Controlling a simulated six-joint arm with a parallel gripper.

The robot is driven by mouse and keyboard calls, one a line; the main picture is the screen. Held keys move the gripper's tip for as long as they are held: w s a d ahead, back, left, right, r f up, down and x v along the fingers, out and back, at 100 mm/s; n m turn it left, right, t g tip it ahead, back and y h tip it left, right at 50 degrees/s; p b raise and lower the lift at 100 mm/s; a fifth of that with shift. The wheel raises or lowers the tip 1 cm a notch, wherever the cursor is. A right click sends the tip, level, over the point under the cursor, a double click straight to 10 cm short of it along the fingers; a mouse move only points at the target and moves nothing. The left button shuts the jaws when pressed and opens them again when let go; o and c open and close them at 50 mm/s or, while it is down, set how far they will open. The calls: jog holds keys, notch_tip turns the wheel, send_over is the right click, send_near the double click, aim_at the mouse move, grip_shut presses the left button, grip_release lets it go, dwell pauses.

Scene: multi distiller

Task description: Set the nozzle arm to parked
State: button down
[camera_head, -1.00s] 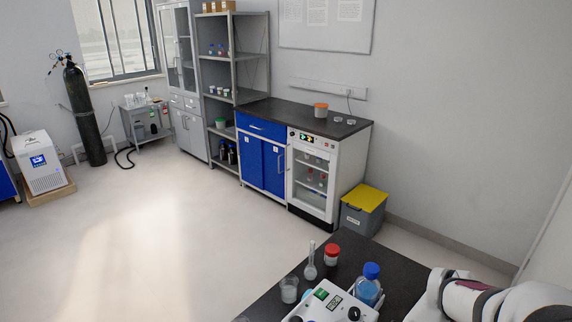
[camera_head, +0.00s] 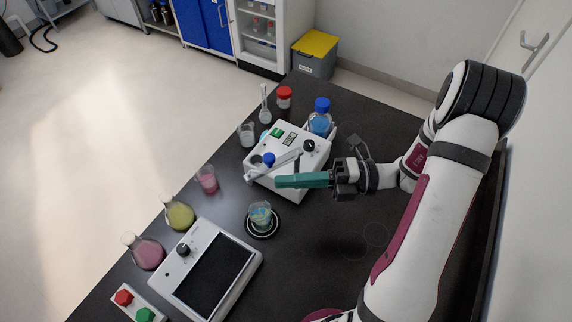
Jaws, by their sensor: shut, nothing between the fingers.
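The white multi distiller (camera_head: 310,182) stands on the dark bench, with a green panel, a small display and a black knob on top. Its pale nozzle arm (camera_head: 278,165) runs slantwise across the unit toward the left front edge, near a small blue cap. My gripper (camera_head: 279,181) has teal fingers pointing left, shut and empty. In the picture, the fingers lie just below the nozzle arm and over the unit's front edge. I cannot tell whether they touch the nozzle arm.
A beaker on a round black pad (camera_head: 262,229) is below the fingers. A blue-capped bottle (camera_head: 321,118), a red-lidded jar (camera_head: 284,97), a narrow-necked flask (camera_head: 264,104) and a clear beaker (camera_head: 246,134) stand behind. Pink and yellow vessels line the left edge.

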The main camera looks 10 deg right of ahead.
aim_at(270, 157)
jog(key=shift+w, duration=1.5)
jog(key=shift+w+a+m+t+h, duration=0.15)
jog(key=shift+a+m+t+h, duration=0.1)
jog(key=shift+m+t, duration=0.3)
jog(key=shift+w+a+m+t+h, duration=0.2)
jog(key=shift+m+t, duration=0.15)
jog(key=shift+t, duration=0.4)
jog(key=shift+w+a+m+t+h, duration=0.25)
jog(key=shift+w+a+m+t, duration=0.4)
jog(key=shift+w+t, duration=0.3)
jog(key=shift+w+a+m+t+h, duration=0.25)
jog(key=shift+m+t+h, duration=0.3)
jog(key=shift+t, duration=0.2)
jog(key=shift+w+a, duration=0.1)
jog(key=shift+w, duration=0.85)
